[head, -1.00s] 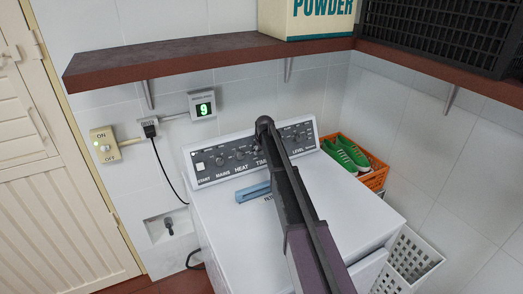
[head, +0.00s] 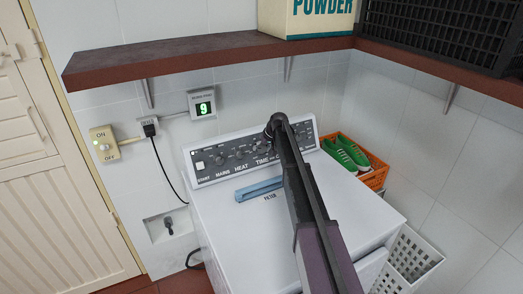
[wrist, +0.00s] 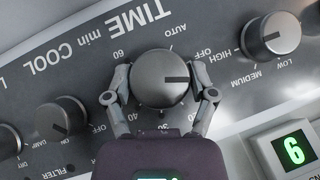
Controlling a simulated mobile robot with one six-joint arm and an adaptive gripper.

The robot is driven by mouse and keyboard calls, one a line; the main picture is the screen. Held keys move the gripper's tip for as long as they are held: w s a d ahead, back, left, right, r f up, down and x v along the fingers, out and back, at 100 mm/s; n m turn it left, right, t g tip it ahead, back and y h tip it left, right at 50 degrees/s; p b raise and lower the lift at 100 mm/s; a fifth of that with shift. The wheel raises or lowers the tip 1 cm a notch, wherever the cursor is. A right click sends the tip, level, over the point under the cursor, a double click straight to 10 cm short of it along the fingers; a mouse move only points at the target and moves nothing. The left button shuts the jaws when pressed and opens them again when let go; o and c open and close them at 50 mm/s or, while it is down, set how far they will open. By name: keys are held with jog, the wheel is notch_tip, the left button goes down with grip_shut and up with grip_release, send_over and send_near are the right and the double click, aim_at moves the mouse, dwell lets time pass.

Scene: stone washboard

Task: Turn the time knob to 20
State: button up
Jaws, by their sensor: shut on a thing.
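The time knob (wrist: 160,75) is a round, dark metallic knob on the machine's control panel. The wrist view shows the panel upside down, with "TIME min" printed above the knob and AUTO, 60, 40 and 30 around it. The knob's dark pointer line points to the right, toward one of my fingers. My gripper (wrist: 160,98) is shut on the knob, one finger on each side. In the head view my arm covers part of the panel (head: 207,170), and the knob is hard to make out there.
Other knobs flank it, one at the upper right (wrist: 270,35) and one at the lower left (wrist: 62,118). A wall display (head: 204,107) shows a green 9. A shelf (head: 200,58) overhangs the panel. An orange basket (head: 376,177) with green shoes stands to the right.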

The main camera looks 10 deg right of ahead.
jog(key=m+y+b, duration=0.3)
jog(key=shift+d+f+m+y, duration=0.15)
jog(key=shift+f+m+y, duration=0.15)
jog(key=shift+y, duration=0.1)
jog(key=shift+r+m+t+y+b, duration=0.1)
jog(key=shift+m+t+y+b, duration=0.2)
jog(key=shift+m+y+b, duration=0.8)
jog(key=shift+r+m+b, duration=0.15)
jog(key=shift+m+b, duration=0.25)
jog(key=shift+b, duration=0.15)
jog(key=shift+y, duration=0.3)
jog(key=shift+t, duration=0.3)
jog(key=o, duration=1)
jog(key=shift+o, duration=0.2)
jog(key=shift+r, duration=0.1)
